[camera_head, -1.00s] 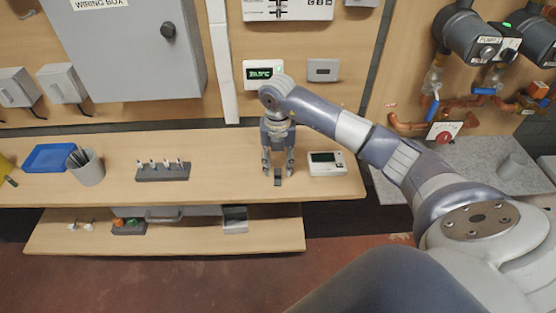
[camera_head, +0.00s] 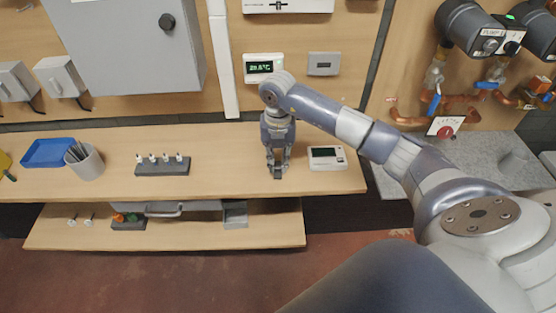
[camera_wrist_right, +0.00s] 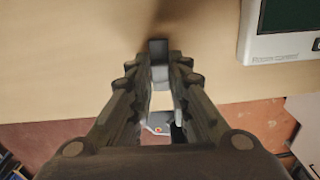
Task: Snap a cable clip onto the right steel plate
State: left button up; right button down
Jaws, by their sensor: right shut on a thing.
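My right gripper (camera_head: 277,174) points down at the front part of the bench top. Its fingers are closed on a small grey piece (camera_wrist_right: 158,62), which shows between the fingertips in the right wrist view. The piece is at or just above the bench; I cannot tell if it is the cable clip or a plate. Two small white pieces (camera_head: 80,220) lie at the left of the lower shelf; their kind is unclear. A grey metal-looking block (camera_head: 235,215) stands on the lower shelf, below and left of the gripper. My left gripper is not in view.
A white thermostat-like device (camera_head: 327,158) lies just right of the gripper. A dark rack (camera_head: 162,169) with several white-tipped pegs, a pen cup (camera_head: 88,166) and a blue tray (camera_head: 48,153) stand to the left. The bench between rack and gripper is clear.

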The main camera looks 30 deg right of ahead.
aim_at(278, 165)
jog(key=shift+r+p, duration=1.8)
jog(key=shift+r, duration=0.95)
